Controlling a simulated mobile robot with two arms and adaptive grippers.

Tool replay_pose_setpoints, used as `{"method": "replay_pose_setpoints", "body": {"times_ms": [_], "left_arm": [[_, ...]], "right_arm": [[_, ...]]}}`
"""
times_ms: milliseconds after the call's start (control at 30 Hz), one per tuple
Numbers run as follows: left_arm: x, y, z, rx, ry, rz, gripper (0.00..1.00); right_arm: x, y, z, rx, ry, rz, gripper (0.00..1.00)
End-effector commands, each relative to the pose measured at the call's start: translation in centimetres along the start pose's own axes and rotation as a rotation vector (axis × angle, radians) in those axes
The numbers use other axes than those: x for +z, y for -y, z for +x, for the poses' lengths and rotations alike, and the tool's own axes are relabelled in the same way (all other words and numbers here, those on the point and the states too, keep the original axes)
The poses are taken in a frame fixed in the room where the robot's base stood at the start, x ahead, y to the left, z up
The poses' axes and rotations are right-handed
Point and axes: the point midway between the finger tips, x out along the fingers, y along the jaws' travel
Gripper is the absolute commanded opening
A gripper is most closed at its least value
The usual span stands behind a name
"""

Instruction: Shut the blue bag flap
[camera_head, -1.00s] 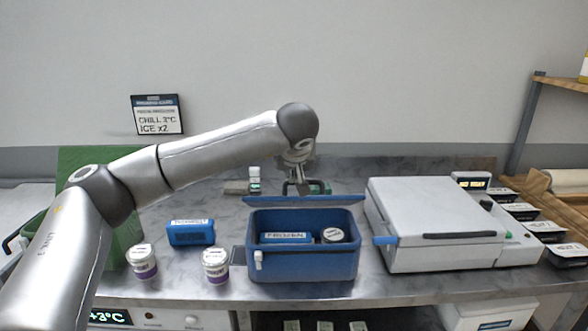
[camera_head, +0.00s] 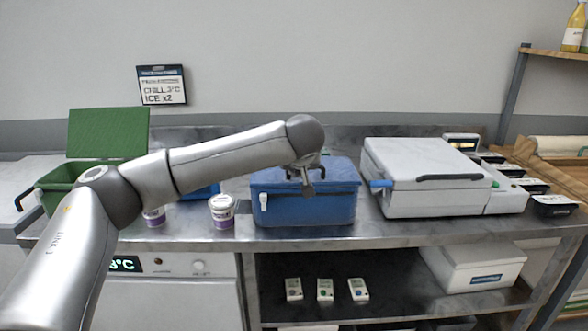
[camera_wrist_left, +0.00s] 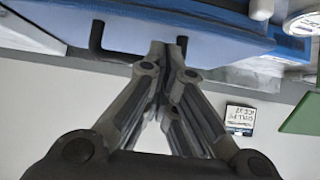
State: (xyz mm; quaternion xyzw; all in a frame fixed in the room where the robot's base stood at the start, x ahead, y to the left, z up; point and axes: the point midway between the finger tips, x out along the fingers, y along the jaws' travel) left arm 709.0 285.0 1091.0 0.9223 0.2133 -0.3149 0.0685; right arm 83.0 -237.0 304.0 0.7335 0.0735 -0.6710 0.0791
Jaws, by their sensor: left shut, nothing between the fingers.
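The blue bag (camera_head: 335,209) stands on the steel bench in the head view. Its flap (camera_head: 338,172) lies down flat over the opening, and the contents are hidden. My left gripper (camera_head: 308,188) is shut and empty at the front upper part of the bag. In the left wrist view, the closed fingertips (camera_wrist_left: 167,48) are at the blue bag's flap (camera_wrist_left: 150,35), beside a black handle (camera_wrist_left: 97,40). I cannot tell whether they press on it. My right gripper is out of view.
A white-lidded tub (camera_head: 222,213) stands left of the bag, with another partly behind my arm. A grey case (camera_head: 425,180) stands close on the right. A green bin (camera_head: 60,182) with its lid up is at the left. A shelf below holds a white box (camera_head: 472,266).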

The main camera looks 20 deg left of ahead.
Motion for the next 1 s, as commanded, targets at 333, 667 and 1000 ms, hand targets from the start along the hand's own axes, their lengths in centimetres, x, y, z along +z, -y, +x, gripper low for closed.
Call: {"method": "replay_pose_setpoints", "body": {"times_ms": [333, 667, 1000], "left_arm": [[0.0, -0.2, 0.5, 0.0, -0.021, 0.0, 0.0], [-0.3, -0.3, 0.1, 0.001, -0.021, 0.0, 0.0], [-0.8, -1.1, -2.7, 0.004, -0.018, 0.008, 0.0]], "right_arm": [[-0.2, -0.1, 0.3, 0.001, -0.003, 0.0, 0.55], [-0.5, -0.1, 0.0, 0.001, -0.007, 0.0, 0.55], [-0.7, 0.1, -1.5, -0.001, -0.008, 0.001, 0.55]]}}
